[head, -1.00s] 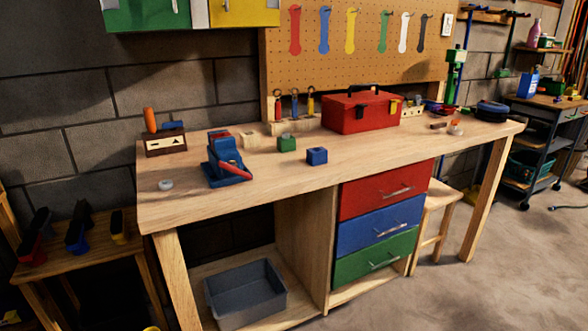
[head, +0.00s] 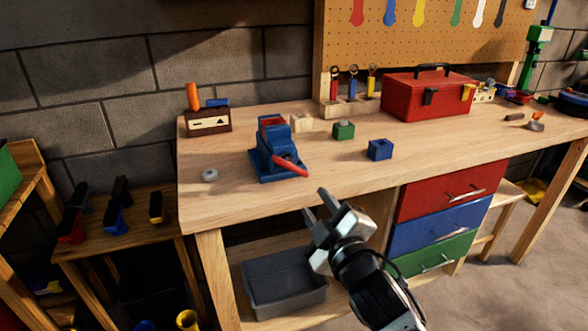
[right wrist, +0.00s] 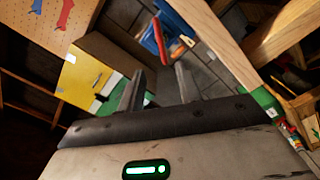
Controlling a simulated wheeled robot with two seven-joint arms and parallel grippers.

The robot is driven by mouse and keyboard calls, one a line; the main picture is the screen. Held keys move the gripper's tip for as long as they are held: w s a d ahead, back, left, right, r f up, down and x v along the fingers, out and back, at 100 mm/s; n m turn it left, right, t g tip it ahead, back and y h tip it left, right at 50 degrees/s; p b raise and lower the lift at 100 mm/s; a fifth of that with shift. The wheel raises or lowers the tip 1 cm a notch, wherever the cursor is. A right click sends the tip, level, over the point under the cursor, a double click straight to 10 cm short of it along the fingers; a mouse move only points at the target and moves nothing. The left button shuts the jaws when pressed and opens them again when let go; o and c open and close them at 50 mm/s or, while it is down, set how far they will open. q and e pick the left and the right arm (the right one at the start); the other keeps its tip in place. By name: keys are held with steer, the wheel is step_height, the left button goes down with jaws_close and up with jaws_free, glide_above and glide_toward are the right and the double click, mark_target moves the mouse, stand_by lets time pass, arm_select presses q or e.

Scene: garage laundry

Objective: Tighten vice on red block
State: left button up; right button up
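The blue vice (head: 264,160) stands on the workbench, left of its middle, with its red handle (head: 290,167) sticking out toward the front right. A red block (head: 271,121) shows at the top of the vice; I cannot tell how tightly the jaws hold it. My right gripper (head: 317,204) is open and empty in front of the bench edge, below and right of the handle and apart from it. In the right wrist view the two fingers (right wrist: 161,78) are spread, with the red handle (right wrist: 161,32) beyond them. My left gripper is out of view.
The workbench (head: 225,215) also holds a green block (head: 343,131), a blue block (head: 380,149), a wooden block (head: 301,123) and a red toolbox (head: 427,97). A grey bin (head: 284,285) sits on the shelf below. Bare bench lies in front of the vice.

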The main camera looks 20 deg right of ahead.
mark_target(293, 170)
steer(key=w, duration=1.3)
steer(key=shift+w+a, duration=0.15)
steer(key=shift+a, duration=0.1)
jaws_close()
steer(key=shift+m+p, duration=0.5)
steer(key=shift+p, duration=0.1)
steer(key=shift+f+m, duration=0.1)
steer(key=shift+m, duration=0.5)
jaws_free()
